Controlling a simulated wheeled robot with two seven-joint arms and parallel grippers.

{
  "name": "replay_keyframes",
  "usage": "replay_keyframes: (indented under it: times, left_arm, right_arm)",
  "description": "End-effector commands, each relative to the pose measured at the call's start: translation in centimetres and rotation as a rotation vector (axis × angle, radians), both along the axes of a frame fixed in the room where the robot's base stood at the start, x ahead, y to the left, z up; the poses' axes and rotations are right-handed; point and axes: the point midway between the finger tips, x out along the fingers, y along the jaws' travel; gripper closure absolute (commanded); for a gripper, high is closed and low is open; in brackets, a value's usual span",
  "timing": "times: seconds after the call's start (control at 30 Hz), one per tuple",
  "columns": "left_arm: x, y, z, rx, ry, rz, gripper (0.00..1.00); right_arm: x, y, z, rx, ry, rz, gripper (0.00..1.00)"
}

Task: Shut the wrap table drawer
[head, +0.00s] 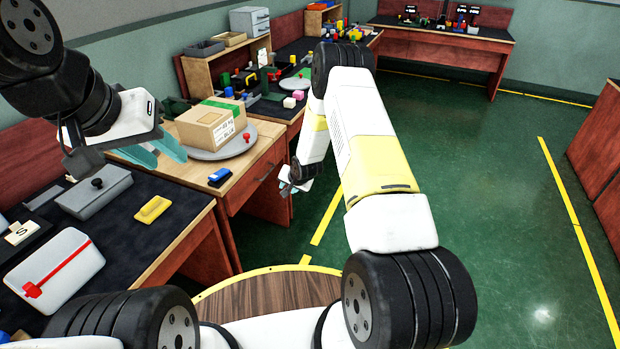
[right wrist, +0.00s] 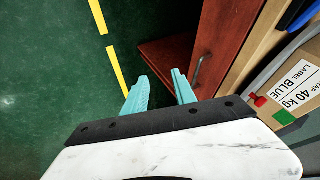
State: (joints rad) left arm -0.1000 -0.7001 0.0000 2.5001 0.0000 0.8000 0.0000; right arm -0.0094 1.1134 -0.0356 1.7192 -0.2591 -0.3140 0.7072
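The wrap table (head: 190,172) has a wooden drawer front (head: 250,185) with a dark bar handle (head: 270,172). In the right wrist view the handle (right wrist: 197,70) stands on a red-brown panel, just right of the fingertips. I cannot tell how far the drawer stands out. My right gripper (head: 297,187) is beside the drawer front, a little right of the handle; in the right wrist view its teal fingers (right wrist: 160,75) are apart and empty. My left gripper (head: 172,160) is open over the wrap table's left end, with nothing visible between its fingers.
A cardboard box (head: 211,124) sits on a grey turntable (head: 232,148) with a red knob (head: 246,136). A blue-and-black item (head: 220,177) lies near the table's front edge. The dark table (head: 145,235) at left holds boxes. Green floor (head: 470,150) is free at right.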

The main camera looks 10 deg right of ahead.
Motion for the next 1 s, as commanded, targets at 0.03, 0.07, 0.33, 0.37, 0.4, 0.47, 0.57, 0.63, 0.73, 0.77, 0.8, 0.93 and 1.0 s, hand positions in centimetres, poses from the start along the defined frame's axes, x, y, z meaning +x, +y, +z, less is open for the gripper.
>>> replay_keyframes:
  times: [0.03,0.07,0.33,0.37,0.4,0.47,0.57,0.63,0.73,0.77,0.8,0.93,1.0]
  left_arm:
    - [0.0,0.0,0.0,0.000,0.000,0.000,0.64]
    - [0.0,0.0,0.0,0.000,0.000,0.000,0.64]
    - [0.0,0.0,0.0,0.000,0.000,0.000,0.64]
    - [0.0,0.0,0.0,0.000,0.000,0.000,0.64]
    - [0.0,0.0,0.0,0.000,0.000,0.000,0.64]
    - [0.0,0.0,0.0,0.000,0.000,0.000,0.64]
    - [0.0,0.0,0.0,0.000,0.000,0.000,0.64]
    - [0.0,0.0,0.0,0.000,0.000,0.000,0.64]
    - [0.0,0.0,0.0,0.000,0.000,0.000,0.64]
    - [0.0,0.0,0.0,0.000,0.000,0.000,0.64]
    - [0.0,0.0,0.0,0.000,0.000,0.000,0.64]
    - [0.0,0.0,0.0,0.000,0.000,0.000,0.64]
    - [0.0,0.0,0.0,0.000,0.000,0.000,0.64]
  right_arm:
    - [-0.6,-1.0,0.0,0.000,0.001,-0.004,0.67]
    - [-1.0,-1.5,0.0,0.001,0.002,-0.003,0.67]
    - [-3.9,-5.8,0.0,0.000,0.001,-0.002,0.67]
    - [-4.2,-6.2,0.0,0.001,0.000,-0.003,0.67]
    - [-4.6,-6.8,0.0,0.001,0.001,-0.003,0.67]
    - [-5.0,-7.6,0.0,0.002,0.001,-0.005,0.67]
    - [-5.7,-8.4,0.0,0.002,0.001,-0.003,0.67]
    - [-6.0,-8.8,0.0,0.002,0.001,-0.002,0.67]
    - [-6.2,-9.2,0.0,0.001,0.000,-0.001,0.67]
    - [-6.2,-9.2,0.0,0.001,0.000,-0.001,0.67]
    - [-6.2,-9.2,0.0,0.001,0.000,-0.001,0.67]
    - [-6.2,-9.2,0.0,0.000,0.000,0.000,0.67]
    - [-6.2,-9.2,0.0,0.000,0.000,0.000,0.67]
